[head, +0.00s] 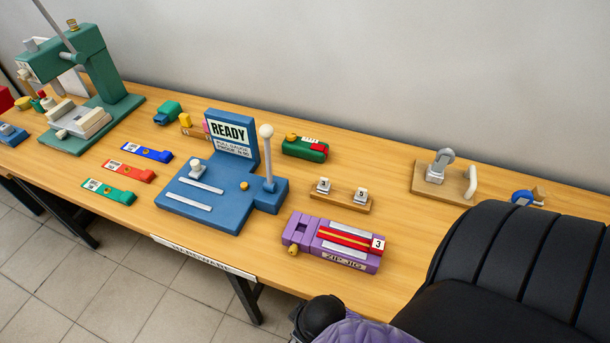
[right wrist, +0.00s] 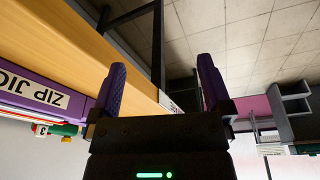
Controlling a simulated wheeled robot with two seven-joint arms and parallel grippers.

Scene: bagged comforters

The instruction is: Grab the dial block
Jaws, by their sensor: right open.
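No block in view is labelled as a dial block, and I cannot tell for certain which one it is. A small blue round piece with a wooden part (head: 525,197) lies at the far right of the table. My right gripper (right wrist: 163,76) is open and empty in the right wrist view, its two purple fingers apart beside the table edge. My left gripper is not in view.
The purple zip jig (head: 335,243) is near the front edge; it also shows in the right wrist view (right wrist: 45,94). A blue READY station (head: 215,205) stands mid-table. A wooden stand with two numbered blocks (head: 340,202) and a clamp board (head: 440,182) are nearby. The right front table is partly hidden.

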